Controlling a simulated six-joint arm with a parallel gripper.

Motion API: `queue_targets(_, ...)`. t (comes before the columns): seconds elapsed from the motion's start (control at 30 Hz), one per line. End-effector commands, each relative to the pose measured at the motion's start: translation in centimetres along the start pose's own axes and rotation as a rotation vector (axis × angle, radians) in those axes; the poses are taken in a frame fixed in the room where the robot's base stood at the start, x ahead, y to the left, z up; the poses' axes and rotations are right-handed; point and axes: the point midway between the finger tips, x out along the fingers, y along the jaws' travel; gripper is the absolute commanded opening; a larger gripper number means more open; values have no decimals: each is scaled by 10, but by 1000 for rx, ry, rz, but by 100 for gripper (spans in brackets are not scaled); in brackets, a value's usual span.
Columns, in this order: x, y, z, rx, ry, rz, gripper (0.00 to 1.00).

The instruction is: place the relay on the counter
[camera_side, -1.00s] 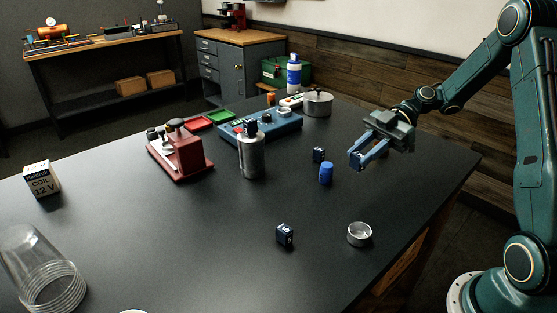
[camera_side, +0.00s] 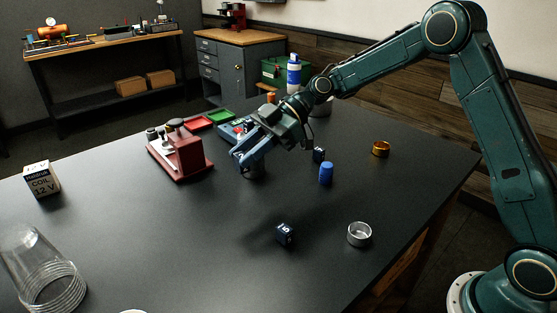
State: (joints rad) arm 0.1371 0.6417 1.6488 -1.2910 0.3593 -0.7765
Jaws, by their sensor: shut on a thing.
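My gripper (camera_side: 243,157) is at the metal cylinder (camera_side: 256,173), its jaws shut at the cylinder's upper part. A small dark block, which I take for the relay, stood on top of this cylinder in the earlier picture. My fingers now hide that block and most of the cylinder, so I cannot see whether it touches the cylinder. The black counter (camera_side: 190,245) spreads all around.
A dark block with a white mark (camera_side: 285,234) and another dark block (camera_side: 318,155) stand on the counter. A red device (camera_side: 188,153) is just left of my gripper. The front middle is clear.

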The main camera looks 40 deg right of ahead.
Motion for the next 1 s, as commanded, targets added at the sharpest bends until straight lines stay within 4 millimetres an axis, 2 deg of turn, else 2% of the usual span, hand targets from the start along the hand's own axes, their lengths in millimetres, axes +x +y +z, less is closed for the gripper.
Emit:
queue_targets(0.03, 14, 0, -11, -9, 0, -9, 5)
queue_targets(0.27, 67, -4, -57, -16, 1, -27, 5)
queue_targets(0.6, 142, -28, -127, -31, 0, -60, 5)
queue_targets(0.8, 168, -43, -155, -36, 0, -74, 5)
queue_targets(1.0, 178, -49, -165, -37, -1, -79, 5)
